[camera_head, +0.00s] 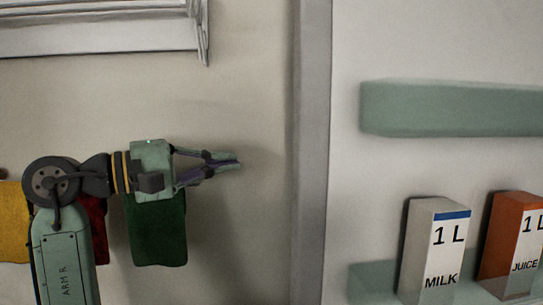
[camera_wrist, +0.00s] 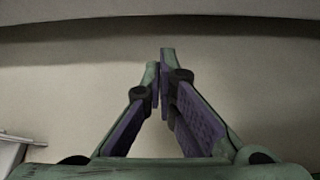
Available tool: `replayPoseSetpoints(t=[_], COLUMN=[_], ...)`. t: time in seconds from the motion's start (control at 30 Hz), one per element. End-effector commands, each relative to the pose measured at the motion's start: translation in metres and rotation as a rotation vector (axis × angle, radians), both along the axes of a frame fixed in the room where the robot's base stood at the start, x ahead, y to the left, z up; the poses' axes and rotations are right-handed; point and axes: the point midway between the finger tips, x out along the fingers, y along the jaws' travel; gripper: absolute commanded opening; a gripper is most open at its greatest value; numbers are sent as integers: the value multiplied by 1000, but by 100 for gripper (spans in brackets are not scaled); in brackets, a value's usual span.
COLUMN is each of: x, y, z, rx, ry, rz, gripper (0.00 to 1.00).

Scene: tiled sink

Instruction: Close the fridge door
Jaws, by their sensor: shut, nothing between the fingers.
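The fridge door (camera_head: 345,60) fills the right side of the head view, and its inner face with shelves shows. Its grey vertical edge (camera_head: 310,150) stands to the right of my gripper (camera_head: 236,163). My gripper points right toward that edge, with a visible gap in the picture; the depth between them is hard to tell. In the wrist view the fingers (camera_wrist: 163,62) meet at their tips, with nothing between them. A pale surface (camera_wrist: 160,8) crosses the top of the wrist view above a dark band; I cannot tell whether it is the door.
A milk carton (camera_head: 430,250) and a juice carton (camera_head: 510,245) stand on the lower green shelf (camera_head: 370,285); an upper shelf (camera_head: 450,108) juts out above. Green (camera_head: 158,230), red (camera_head: 98,228) and yellow (camera_head: 13,225) cloths hang behind my arm. A white frame (camera_head: 100,30) is at upper left.

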Motion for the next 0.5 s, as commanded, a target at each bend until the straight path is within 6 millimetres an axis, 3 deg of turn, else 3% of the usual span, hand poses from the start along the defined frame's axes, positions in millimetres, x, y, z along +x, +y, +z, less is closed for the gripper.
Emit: replayPoseSetpoints(t=[0.17,0.5], x=[0,25], y=[-17,-72], z=[-2,-1], rx=[9,8], ry=[40,36], rz=[-43,-40], gripper=[0,0])
